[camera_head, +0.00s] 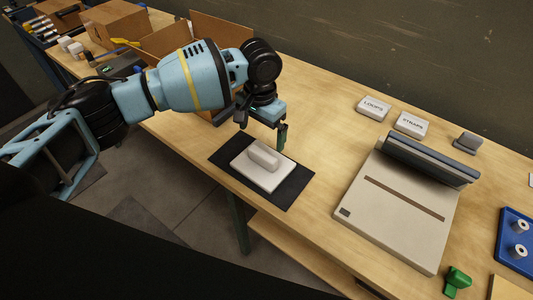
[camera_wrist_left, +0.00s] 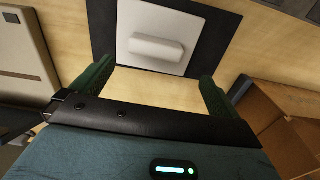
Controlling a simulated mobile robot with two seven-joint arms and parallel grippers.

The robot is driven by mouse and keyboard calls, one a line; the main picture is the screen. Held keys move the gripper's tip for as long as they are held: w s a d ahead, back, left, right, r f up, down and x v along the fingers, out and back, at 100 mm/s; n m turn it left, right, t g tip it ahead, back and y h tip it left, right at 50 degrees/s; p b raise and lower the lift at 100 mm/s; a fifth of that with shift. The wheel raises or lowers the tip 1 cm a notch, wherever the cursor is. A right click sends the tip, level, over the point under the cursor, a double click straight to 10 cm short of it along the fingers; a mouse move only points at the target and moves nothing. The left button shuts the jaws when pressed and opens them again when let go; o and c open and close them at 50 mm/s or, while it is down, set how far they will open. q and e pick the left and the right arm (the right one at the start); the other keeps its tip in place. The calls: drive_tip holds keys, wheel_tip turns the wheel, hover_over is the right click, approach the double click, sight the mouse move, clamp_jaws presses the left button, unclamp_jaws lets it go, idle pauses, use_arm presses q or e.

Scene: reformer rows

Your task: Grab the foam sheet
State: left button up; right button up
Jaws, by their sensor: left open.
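A white square sheet (camera_head: 250,178), which looks like the foam sheet, lies flat on a black mat (camera_head: 292,188) near the table's front edge. A raised, rounded white bar (camera_head: 263,158) sits on the middle of the sheet. The left wrist view also shows the sheet (camera_wrist_left: 130,18), the bar (camera_wrist_left: 156,47) and the mat (camera_wrist_left: 214,27). My left gripper (camera_head: 263,127) is above the table at the far side of the mat. Its green fingers (camera_wrist_left: 153,85) are open, with bare tabletop between them and the sheet beyond. My right gripper is not in view.
Cardboard boxes (camera_head: 115,22) stand at the back left. White blocks labelled LOOPS (camera_head: 373,106) and STRAPS (camera_head: 411,124) lie near the wall. A beige flat device (camera_head: 395,215) with a grey raised bar stands right of the mat. A blue tray (camera_head: 515,245) is at the far right.

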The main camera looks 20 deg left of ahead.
sight(263, 153)
use_arm(q)
drive_tip(key=shift+s+f, duration=0.2)
drive_tip(key=shift+f, duration=0.35)
drive_tip(key=shift+s+f, duration=0.15)
drive_tip(key=shift+f, duration=0.4)
drive_tip(key=shift+w+f, duration=0.1)
drive_tip(key=shift+f, duration=0.15)
drive_tip(key=shift+d+f, duration=0.1)
drive_tip(key=shift+f, duration=0.15)
drive_tip(key=shift+d+f, duration=0.2)
drive_tip(key=shift+f, duration=2.1)
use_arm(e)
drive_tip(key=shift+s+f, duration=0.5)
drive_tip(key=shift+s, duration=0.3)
use_arm(q)
drive_tip(key=shift+c, duration=0.4)
drive_tip(key=c, duration=0.8)
